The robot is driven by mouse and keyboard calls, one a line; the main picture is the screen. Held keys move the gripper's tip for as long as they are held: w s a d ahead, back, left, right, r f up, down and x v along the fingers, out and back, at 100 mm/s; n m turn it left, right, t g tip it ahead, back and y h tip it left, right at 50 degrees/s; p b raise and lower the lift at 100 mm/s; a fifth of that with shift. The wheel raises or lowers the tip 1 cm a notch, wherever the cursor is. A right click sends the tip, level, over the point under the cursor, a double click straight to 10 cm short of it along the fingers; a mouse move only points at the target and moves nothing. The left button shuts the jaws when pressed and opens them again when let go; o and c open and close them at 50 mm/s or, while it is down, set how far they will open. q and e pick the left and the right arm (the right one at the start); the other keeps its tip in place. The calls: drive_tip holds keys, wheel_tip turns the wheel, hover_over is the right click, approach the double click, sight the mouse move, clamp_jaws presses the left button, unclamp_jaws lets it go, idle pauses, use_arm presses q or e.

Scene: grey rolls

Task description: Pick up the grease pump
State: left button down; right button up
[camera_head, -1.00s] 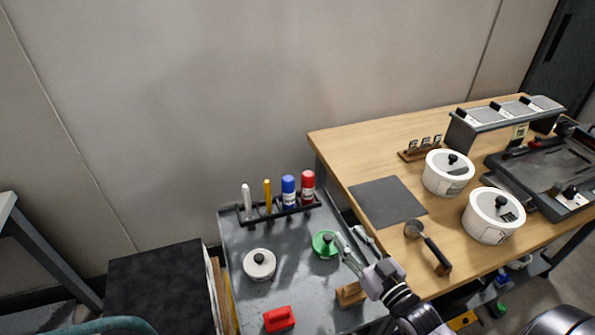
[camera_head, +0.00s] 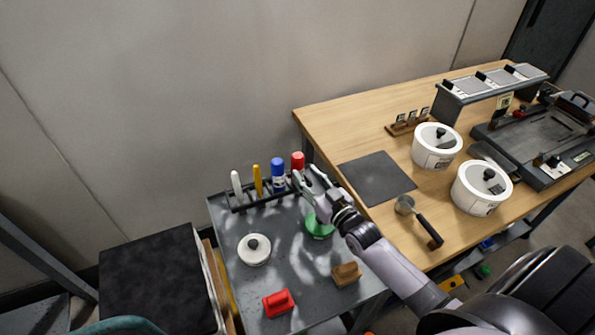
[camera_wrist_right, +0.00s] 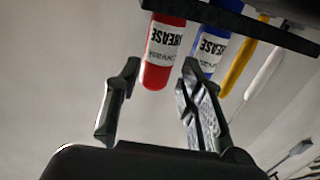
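A red tube (camera_head: 298,158) and a blue tube (camera_head: 278,172) stand upright in the dark rack (camera_head: 240,209) at the back of the grey cart. In the right wrist view the red tube (camera_wrist_right: 160,62) and the blue tube (camera_wrist_right: 205,52) both carry labels reading GREASE; the view is upside down. My right gripper (camera_head: 308,177) is open just in front of the red tube and hides its lower part in the head view. In the wrist view the red tube appears between the two open fingers, with no visible grip on it. My left gripper is not in view.
A yellow tool (camera_head: 257,180) and a white tool (camera_head: 237,184) stand in the same rack. On the cart lie a white lid (camera_head: 254,250), a green lid (camera_head: 318,228), a red block (camera_head: 278,303) and a wooden block (camera_head: 346,274). The wooden table (camera_head: 345,120) borders the right side.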

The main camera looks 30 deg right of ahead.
sight(302, 168)
drive_tip(key=shift+w+r, duration=0.15)
drive_tip(key=shift+w, duration=0.4)
drive_tip(key=w, duration=0.2)
drive_tip(key=w+p, duration=0.1)
drive_tip(key=w, duration=0.1)
drive_tip(key=shift+w+a, duration=0.2)
drive_tip(key=shift+w, duration=0.05)
drive_tip(key=shift+c, duration=0.5)
drive_tip(key=c, duration=0.7)
drive_tip(key=shift+r, duration=0.1)
